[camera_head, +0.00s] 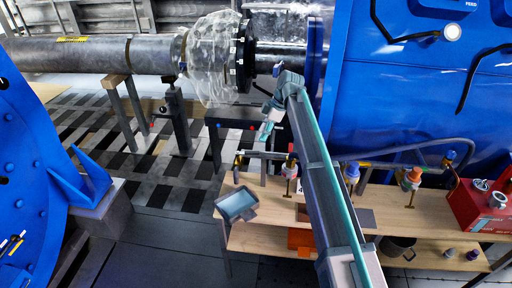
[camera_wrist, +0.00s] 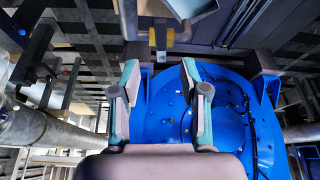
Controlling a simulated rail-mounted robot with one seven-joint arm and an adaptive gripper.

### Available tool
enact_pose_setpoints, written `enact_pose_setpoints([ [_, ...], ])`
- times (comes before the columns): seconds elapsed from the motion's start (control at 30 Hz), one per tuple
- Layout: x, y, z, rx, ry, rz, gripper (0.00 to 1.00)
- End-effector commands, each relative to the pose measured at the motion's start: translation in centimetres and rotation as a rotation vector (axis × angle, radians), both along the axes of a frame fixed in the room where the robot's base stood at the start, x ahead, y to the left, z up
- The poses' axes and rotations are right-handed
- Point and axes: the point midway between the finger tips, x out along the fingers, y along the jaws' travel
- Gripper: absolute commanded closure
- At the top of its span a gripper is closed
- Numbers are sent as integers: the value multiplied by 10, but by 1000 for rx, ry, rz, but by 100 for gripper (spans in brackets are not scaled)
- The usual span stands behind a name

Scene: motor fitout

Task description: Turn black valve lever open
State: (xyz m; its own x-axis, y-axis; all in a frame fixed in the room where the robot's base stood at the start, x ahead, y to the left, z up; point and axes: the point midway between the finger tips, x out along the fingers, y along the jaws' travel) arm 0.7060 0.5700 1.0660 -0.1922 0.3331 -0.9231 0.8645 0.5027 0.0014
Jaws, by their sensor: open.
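My gripper (camera_head: 266,131) is in the middle of the head view, in front of the large pipe and above the wooden bench. In the wrist view its two teal-edged fingers (camera_wrist: 159,68) are spread apart with nothing held between them. A small valve (camera_head: 238,160) with brass-coloured parts and a dark part stands at the bench's left end, below and left of my gripper. It may carry the black lever, but it is too small to tell. In the wrist view a grey bar (camera_wrist: 160,38) beside a yellow piece lies beyond the fingertips; I cannot tell whether it is the lever.
A red box (camera_head: 482,207) is at right. A blue housing (camera_head: 420,90) rises behind.

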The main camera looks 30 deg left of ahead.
Motion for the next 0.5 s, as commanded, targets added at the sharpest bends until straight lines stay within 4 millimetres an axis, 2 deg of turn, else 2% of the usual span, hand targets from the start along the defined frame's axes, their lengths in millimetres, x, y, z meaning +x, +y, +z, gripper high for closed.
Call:
enact_pose_setpoints([
  [0.3,-12,18,-48,-4,3,1,55],
  [0.5,-16,26,-72,-3,1,-1,55],
])
